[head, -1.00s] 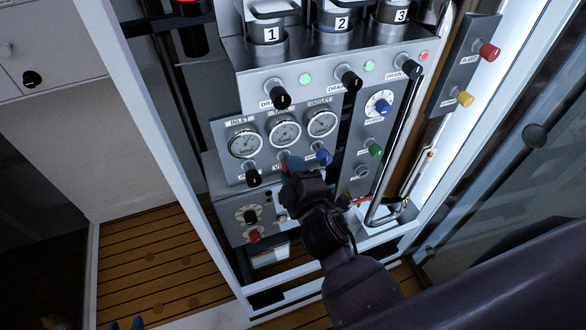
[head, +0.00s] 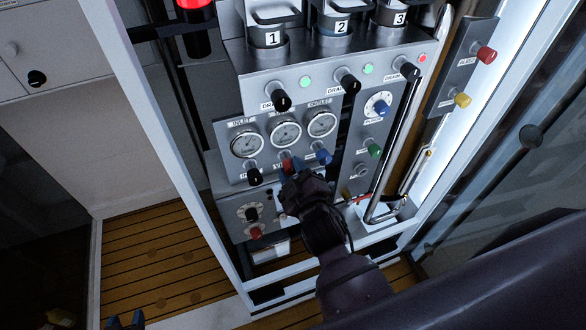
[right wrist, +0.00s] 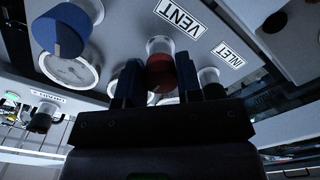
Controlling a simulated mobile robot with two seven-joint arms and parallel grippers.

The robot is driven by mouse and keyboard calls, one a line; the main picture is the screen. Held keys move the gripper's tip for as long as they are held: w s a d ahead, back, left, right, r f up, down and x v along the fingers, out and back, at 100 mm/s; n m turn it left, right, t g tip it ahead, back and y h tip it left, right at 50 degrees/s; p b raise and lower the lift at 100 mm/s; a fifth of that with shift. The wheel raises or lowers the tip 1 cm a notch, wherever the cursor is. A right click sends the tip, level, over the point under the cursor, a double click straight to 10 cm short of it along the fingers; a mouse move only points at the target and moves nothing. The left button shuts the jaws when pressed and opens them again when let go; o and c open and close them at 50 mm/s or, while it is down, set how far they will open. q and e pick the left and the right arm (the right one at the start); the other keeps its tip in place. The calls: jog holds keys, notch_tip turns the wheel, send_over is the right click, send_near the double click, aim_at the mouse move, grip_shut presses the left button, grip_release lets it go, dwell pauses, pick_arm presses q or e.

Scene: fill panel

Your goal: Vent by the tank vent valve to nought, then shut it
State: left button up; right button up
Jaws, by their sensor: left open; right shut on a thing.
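The red vent valve knob (head: 287,165) is on the panel under the middle gauge (head: 285,134). In the right wrist view the knob (right wrist: 161,74) sits beside the VENT label (right wrist: 180,17). My right gripper (head: 290,176) is at this knob; its blue fingers stand on either side of the knob in the wrist view (right wrist: 158,82), shut on it. The gauge needle is too small to read surely. My left gripper (head: 126,319) is open and empty at the bottom left, low over the floor, mostly out of view.
A black inlet knob (head: 254,176) and a blue knob (head: 323,156) flank the vent knob closely. A green knob (head: 374,150) is further right. Black drain knobs (head: 347,82) stick out above the gauges. A white frame post (head: 175,140) stands left of the panel.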

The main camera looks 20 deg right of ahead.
jog(key=o, duration=0.9)
jog(key=shift+o, duration=0.2)
jog(key=s, duration=1)
jog(key=shift+s+d+b, duration=0.15)
jog(key=shift+s+b, duration=0.2)
jog(key=shift+s, duration=0.05)
jog(key=s+d+f+m+g, duration=0.3)
jog(key=d+f+m, duration=0.1)
jog(key=d+f, duration=0.2)
jog(key=s+d+f+m+g, duration=0.2)
jog(key=d+f+m+g, duration=0.1)
jog(key=d+f, duration=0.3)
notch_tip(320, 180, down, 3)
jog(key=shift+s+d+r+m+h, duration=0.15)
jog(key=shift+s+d+m+h, duration=0.2)
jog(key=shift+m, duration=0.25)
